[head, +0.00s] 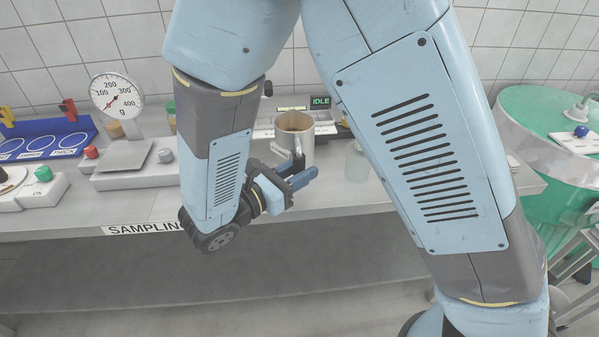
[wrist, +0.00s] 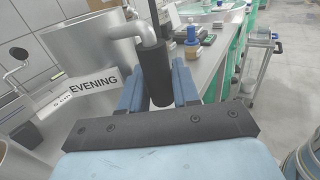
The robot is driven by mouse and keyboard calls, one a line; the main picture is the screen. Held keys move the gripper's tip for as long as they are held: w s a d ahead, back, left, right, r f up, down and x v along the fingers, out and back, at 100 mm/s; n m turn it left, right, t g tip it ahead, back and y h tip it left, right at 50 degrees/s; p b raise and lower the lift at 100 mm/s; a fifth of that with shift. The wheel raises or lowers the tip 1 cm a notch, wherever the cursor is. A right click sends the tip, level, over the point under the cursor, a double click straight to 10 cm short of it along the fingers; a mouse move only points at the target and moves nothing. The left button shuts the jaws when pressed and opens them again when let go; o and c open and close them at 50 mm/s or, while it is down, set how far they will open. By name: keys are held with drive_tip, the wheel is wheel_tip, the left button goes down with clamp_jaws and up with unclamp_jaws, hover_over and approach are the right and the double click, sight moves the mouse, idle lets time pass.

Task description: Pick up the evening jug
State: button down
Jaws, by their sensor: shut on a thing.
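The jug's handle has a bent metal arm and a dark upright grip (wrist: 162,75). My gripper (head: 303,174) is shut on this handle, with a blue finger on each side of the grip in the wrist view (wrist: 157,88). I cannot tell whether the jug's base touches the bench.
A dial scale (head: 117,97) and a blue tray (head: 50,137) stand on the bench (head: 340,215) at left. A display reading IDLE (head: 320,101) is behind the jug. A clear beaker (head: 357,162) stands right of it. A green drum (head: 550,125) is at far right.

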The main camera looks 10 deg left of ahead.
drive_tip(key=s+d+r, duration=0.1)
drive_tip(key=s+r, duration=0.2)
drive_tip(key=s, duration=0.5)
drive_tip(key=shift+d+r, duration=0.2)
drive_tip(key=shift+r, duration=0.05)
